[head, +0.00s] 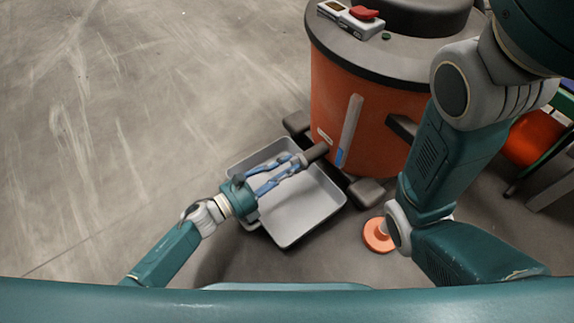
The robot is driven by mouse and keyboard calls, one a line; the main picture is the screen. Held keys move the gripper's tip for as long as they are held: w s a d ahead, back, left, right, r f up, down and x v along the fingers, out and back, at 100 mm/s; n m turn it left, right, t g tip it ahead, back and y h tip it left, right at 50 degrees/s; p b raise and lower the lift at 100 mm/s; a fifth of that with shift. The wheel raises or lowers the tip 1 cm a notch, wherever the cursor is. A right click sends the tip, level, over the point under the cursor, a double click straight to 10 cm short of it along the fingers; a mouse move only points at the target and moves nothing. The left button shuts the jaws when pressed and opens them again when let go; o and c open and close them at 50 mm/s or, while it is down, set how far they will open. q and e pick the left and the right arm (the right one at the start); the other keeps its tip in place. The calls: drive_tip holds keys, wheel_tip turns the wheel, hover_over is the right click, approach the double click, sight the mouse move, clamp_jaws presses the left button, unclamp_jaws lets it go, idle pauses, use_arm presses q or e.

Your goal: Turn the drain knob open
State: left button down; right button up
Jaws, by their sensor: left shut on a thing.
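The orange filter press drum (375,110) stands at the upper right with a dark top. A short grey-brown drain knob or spout (317,151) sticks out low on its left front side, over a grey tray (325,215). My left gripper (297,162) reaches in from the lower left above the tray. Its blue fingers are shut on the end of the drain knob. The fingers partly cover the knob, so its turn angle cannot be told. My right arm crosses the right side, but its gripper is not in view.
A box with a red switch (365,13) sits on the drum's top. An orange disc (377,236) lies low beside my right arm. Dark feet (368,192) stick out from the drum's base. A green-framed stand is at the far right. The floor at left is clear.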

use_arm(q)
drive_tip(key=n+p, duration=0.1)
drive_tip(key=n, duration=0.3)
drive_tip(key=n+p, duration=0.1)
drive_tip(key=n, duration=0.7)
drive_tip(key=shift+s+f+p, duration=0.1)
drive_tip(key=shift+f+p, duration=0.3)
drive_tip(key=shift+n, duration=0.3)
drive_tip(key=c, duration=1.5)
unclamp_jaws()
drive_tip(key=shift+c, duration=0.2)
drive_tip(key=v, duration=1.2)
drive_tip(key=shift+r, duration=0.1)
